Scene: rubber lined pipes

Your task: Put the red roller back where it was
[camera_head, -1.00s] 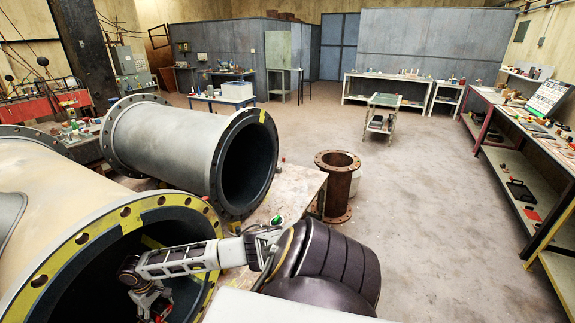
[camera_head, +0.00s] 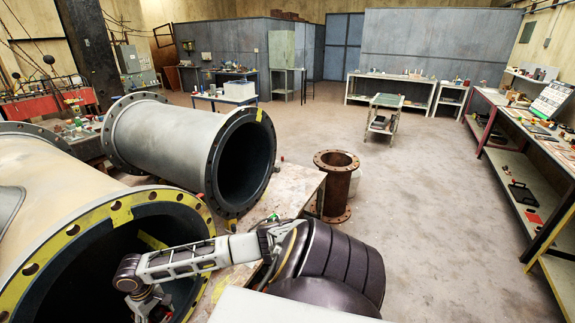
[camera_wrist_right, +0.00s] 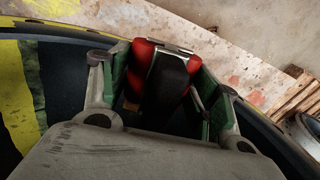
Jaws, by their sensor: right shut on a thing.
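My right gripper (camera_wrist_right: 158,72) is shut on the red roller (camera_wrist_right: 141,58), which shows in the right wrist view between the two green-padded fingers. The roller has red sides and a dark middle band, and part of it is hidden by the gripper. In the head view my right arm reaches left into the mouth of the near large pipe (camera_head: 116,213), which has a yellow flange and a black lining. There the right gripper (camera_head: 150,302) is low inside the opening, and I cannot make out the roller. My left gripper is not in view.
A second large grey pipe (camera_head: 165,138) with a dark lining lies behind the near one. A worktable (camera_head: 290,185) stands beside the pipes, with a rusty flanged pipe (camera_head: 336,187) upright to its right. Open floor (camera_head: 430,200) lies further right, before a long bench (camera_head: 520,135).

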